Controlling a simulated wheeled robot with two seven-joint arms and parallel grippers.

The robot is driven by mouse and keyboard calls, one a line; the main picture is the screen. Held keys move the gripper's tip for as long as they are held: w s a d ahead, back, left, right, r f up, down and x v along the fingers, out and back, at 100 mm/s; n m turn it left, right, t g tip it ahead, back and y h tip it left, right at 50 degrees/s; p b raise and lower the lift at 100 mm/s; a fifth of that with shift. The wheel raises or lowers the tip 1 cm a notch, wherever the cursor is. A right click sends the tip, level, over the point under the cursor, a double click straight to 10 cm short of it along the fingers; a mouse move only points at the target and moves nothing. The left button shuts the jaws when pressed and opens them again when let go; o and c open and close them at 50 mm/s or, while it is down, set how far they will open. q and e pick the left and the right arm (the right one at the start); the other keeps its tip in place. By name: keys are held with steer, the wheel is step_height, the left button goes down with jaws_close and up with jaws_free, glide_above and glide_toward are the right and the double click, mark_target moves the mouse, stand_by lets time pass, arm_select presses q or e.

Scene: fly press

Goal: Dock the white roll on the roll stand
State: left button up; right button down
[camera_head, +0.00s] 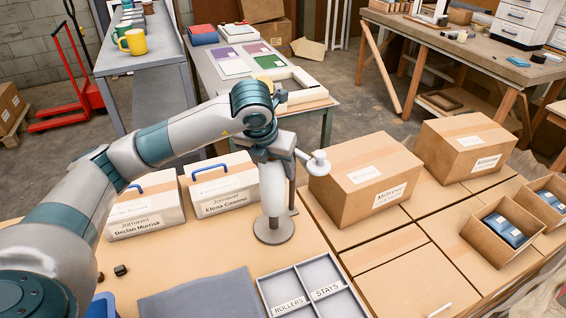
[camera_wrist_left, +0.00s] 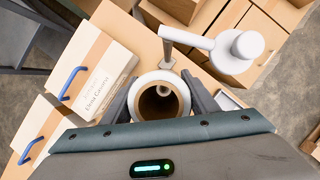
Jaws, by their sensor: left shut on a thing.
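The white roll (camera_head: 272,197) is upright, with its lower end just above or on the round grey base of the roll stand (camera_head: 273,233). My left gripper (camera_head: 271,160) is shut around the roll's upper part. In the left wrist view the roll (camera_wrist_left: 147,80) shows end-on between the fingers (camera_wrist_left: 160,100), with a brown hollow core. A small pale spot shows inside the core; I cannot tell if it is a spindle. The stand's arm ends in a white knob (camera_head: 318,163), also in the wrist view (camera_wrist_left: 240,50). My right gripper is not in view.
Two white boxes with blue handles (camera_head: 224,189) stand left of the stand, and a cardboard carton (camera_head: 366,183) stands close to its right. A grey compartment tray (camera_head: 311,292) and a dark grey mat (camera_head: 203,296) lie in front.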

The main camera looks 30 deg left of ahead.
mark_target(275, 188)
arm_select(q)
steer(key=shift+s+a, duration=0.1)
steer(key=shift+f+b, duration=1.25)
steer(key=shift+f, duration=1.6)
steer(key=shift+b, duration=0.8)
steer(key=shift+f+b, duration=0.6)
steer(key=shift+f, duration=0.05)
stand_by(0.4)
steer(key=o, duration=1.2)
